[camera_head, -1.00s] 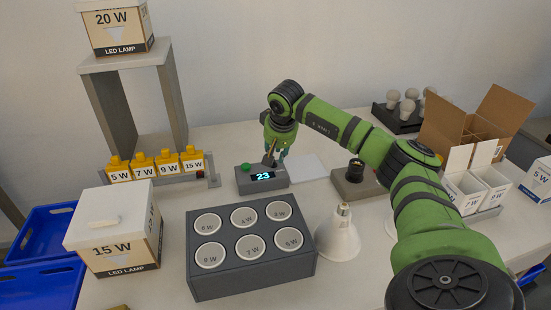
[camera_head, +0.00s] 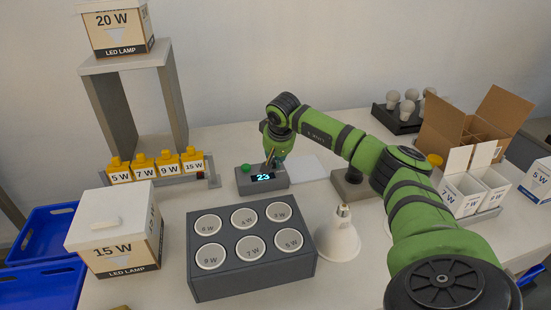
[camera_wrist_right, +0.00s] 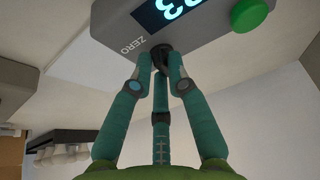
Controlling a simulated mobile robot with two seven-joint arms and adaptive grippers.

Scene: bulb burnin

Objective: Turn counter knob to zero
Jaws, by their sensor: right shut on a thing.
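The counter (camera_head: 262,179) is a grey box with a lit display reading 23 and a green button (camera_head: 246,168) on its left. In the right wrist view the counter (camera_wrist_right: 110,37) shows the word ZERO beside a small dark knob (camera_wrist_right: 160,56). My right gripper (camera_wrist_right: 160,65) has its teal fingers closed around this knob, which they partly cover. In the head view my right gripper (camera_head: 272,158) points down at the counter's back right part, and the knob is hidden there. My left gripper is in neither view.
A dark grey rack (camera_head: 252,273) of labelled round lids stands in front of the counter. A white lamp (camera_head: 338,238) stands to the rack's right. Yellow labelled blocks (camera_head: 155,166) stand at left. A 15 W box (camera_head: 117,232) is front left. A pale flat plate (camera_head: 306,167) lies right of the counter.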

